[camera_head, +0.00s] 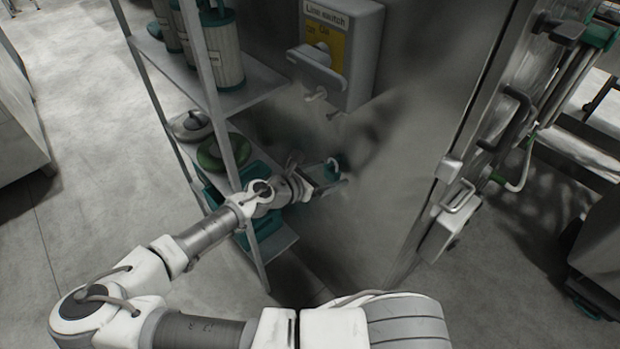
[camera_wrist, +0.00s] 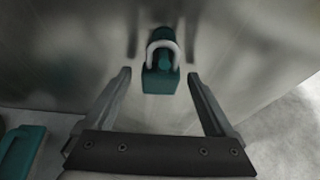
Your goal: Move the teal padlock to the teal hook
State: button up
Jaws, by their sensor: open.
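The teal padlock (camera_wrist: 160,81) hangs upright against the grey metal wall in the wrist view, its pale shackle on top. A teal hook-like piece (camera_wrist: 164,61) shows inside and above the shackle, and the shackle appears to hang on it. My gripper (camera_wrist: 159,73) is open, with one finger on each side of the padlock and a gap on both sides. I cannot tell how deep the padlock sits between the fingertips. In the head view my gripper (camera_head: 328,184) is at the wall, and the small teal padlock (camera_head: 332,167) is partly hidden there.
A grey line switch box (camera_head: 340,50) with a handle is on the wall above my gripper. A shelf rack (camera_head: 207,75) with teal containers and a green round item (camera_head: 222,152) stands close left of my arm. A door edge with latches (camera_head: 455,215) is to the right.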

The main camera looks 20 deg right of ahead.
jog(key=v, duration=1.7)
jog(key=s+f+m+g+y, duration=0.4)
jog(key=s+m+g+y, duration=0.3)
jog(key=s+m, duration=0.2)
jog(key=s+d+r+m+t+y, duration=0.1)
jog(key=r+m, duration=0.3)
jog(key=r, duration=0.5)
jog(key=s+d+r+m+t+y, duration=0.1)
jog(key=s+r+m+t+y, duration=0.1)
jog(key=r, duration=0.7)
jog(key=s+d+r+m+t+y, duration=0.2)
jog(key=s+r+m+t, duration=0.1)
jog(key=r+m, duration=0.4)
jog(key=shift+r+t+p, duration=0.4)
jog(key=shift+r+t, duration=0.4)
jog(key=shift+r, duration=0.1)
